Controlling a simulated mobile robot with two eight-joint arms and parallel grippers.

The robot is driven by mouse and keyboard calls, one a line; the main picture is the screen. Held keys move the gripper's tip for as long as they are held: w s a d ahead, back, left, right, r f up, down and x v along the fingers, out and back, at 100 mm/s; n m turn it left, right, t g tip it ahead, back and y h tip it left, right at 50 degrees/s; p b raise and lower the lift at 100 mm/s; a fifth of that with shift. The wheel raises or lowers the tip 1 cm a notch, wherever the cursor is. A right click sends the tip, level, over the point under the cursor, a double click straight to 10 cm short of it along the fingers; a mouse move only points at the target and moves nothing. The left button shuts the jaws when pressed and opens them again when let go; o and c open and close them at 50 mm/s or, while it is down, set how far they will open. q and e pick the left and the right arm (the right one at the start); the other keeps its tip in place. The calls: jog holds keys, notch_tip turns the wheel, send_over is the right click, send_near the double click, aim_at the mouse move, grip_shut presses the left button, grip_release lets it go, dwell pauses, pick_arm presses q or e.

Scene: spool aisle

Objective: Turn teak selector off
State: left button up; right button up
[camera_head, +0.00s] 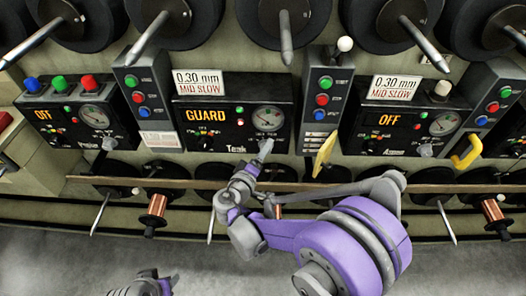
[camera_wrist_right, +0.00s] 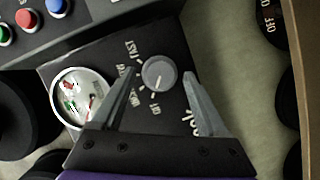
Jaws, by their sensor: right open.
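The teak panel (camera_head: 235,100) stands in the middle of the head view, with "GUARD" lit on its display and "Teak" printed below. Its selector (camera_head: 265,147) is a light grey round knob under the gauge. In the right wrist view the selector (camera_wrist_right: 159,72) is ringed by printed marks, "FAST" among them; its pointer is unclear. My right gripper (camera_head: 256,164) is open at the knob. Its fingertips (camera_wrist_right: 158,78) stand on either side of the knob, with a visible gap each side. Part of my left arm shows at the bottom left; its fingers are unclear.
Similar panels stand left (camera_head: 75,120) and right (camera_head: 405,120), both displaying "OFF". Button columns (camera_head: 323,95) separate the panels. A yellow tag (camera_head: 324,156) hangs just right of my gripper. Large dark spools are above, and a rail (camera_head: 130,183) runs below the panels.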

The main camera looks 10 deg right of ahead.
jog(key=v, duration=1)
jog(key=shift+s+r, duration=0.15)
jog(key=shift+s, duration=0.05)
jog(key=s+d+r+m+g+y+p, duration=0.25)
jog(key=s+d+g+p, duration=0.4)
jog(key=d, duration=0.45)
jog(key=s+r+m+y+p, duration=0.1)
jog(key=s+r+y+p, duration=0.1)
jog(key=s, duration=0.4)
jog(key=s+a+r+m+g+y+p, duration=0.1)
jog(key=s+r+m+y+p, duration=0.1)
jog(key=s+y, duration=0.3)
jog(key=shift+s+r+p, duration=0.45)
jog(key=shift+s+p, duration=0.25)
